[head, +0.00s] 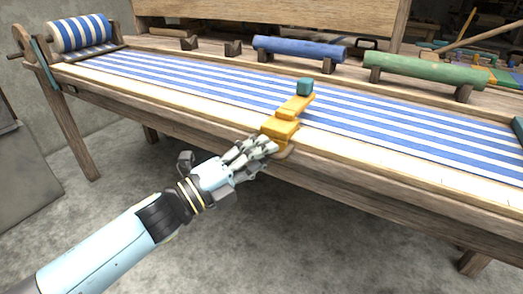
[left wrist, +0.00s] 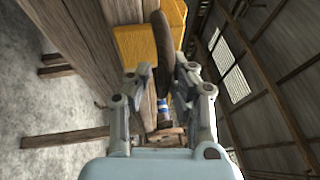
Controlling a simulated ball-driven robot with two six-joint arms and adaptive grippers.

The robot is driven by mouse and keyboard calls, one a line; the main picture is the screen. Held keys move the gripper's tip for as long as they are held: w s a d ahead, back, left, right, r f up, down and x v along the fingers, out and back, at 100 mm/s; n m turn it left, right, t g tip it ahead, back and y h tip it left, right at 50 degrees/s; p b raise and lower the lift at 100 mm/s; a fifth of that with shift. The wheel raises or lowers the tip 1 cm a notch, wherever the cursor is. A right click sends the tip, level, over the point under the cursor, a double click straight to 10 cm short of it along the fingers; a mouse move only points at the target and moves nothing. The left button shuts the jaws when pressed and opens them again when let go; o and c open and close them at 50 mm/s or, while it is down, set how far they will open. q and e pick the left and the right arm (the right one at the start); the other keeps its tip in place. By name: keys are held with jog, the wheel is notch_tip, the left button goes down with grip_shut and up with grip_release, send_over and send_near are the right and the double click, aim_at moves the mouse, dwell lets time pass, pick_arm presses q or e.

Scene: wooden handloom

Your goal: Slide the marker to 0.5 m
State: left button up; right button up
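The marker is an orange slider (head: 281,127) straddling the front rail of the loom, with an arm reaching over the striped cloth and a teal block (head: 305,87) at its far end. My left gripper (head: 270,147) is at the marker's front end. In the left wrist view the orange body (left wrist: 135,45) is just beyond my fingers. A brown upright grip (left wrist: 163,50) of the marker stands between the two fingertips (left wrist: 162,72), which are bent inward and appear to touch it on both sides. My right gripper is not in view.
Blue-and-white cloth (head: 400,128) stretches along the loom, from a cloth roll (head: 80,33) at the far left. A blue roller (head: 300,49) and a green roller (head: 424,70) lie behind it. The front rail (head: 390,162) is clear on both sides of the marker.

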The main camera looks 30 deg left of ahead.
pick_arm(q)
jog(key=o, duration=0.3)
jog(key=shift+r, duration=0.1)
jog(key=v, duration=1.2)
jog(key=shift+w, duration=0.2)
jog(key=s+a+f+n+g+y, duration=0.2)
jog(key=s+f+n+y, duration=0.15)
jog(key=f, duration=0.65)
jog(key=s+a+f+n+g+y, duration=0.2)
jog(key=f+n, duration=0.3)
jog(key=f, duration=0.4)
jog(key=s+a+f+n+g+y, duration=0.2)
jog(key=s+f+n+y, duration=0.15)
jog(key=f, duration=0.65)
jog(key=s+f+n+g, duration=0.5)
jog(key=s+f, duration=0.3)
jog(key=s, duration=0.6)
jog(key=s+d+f+n+g+y, duration=0.1)
jog(key=s+f+n+g, duration=0.5)
jog(key=s, duration=0.9)
notch_tip(320, 180, down, 2)
jog(key=shift+f+n, duration=0.2)
jog(key=shift+n, duration=0.4)
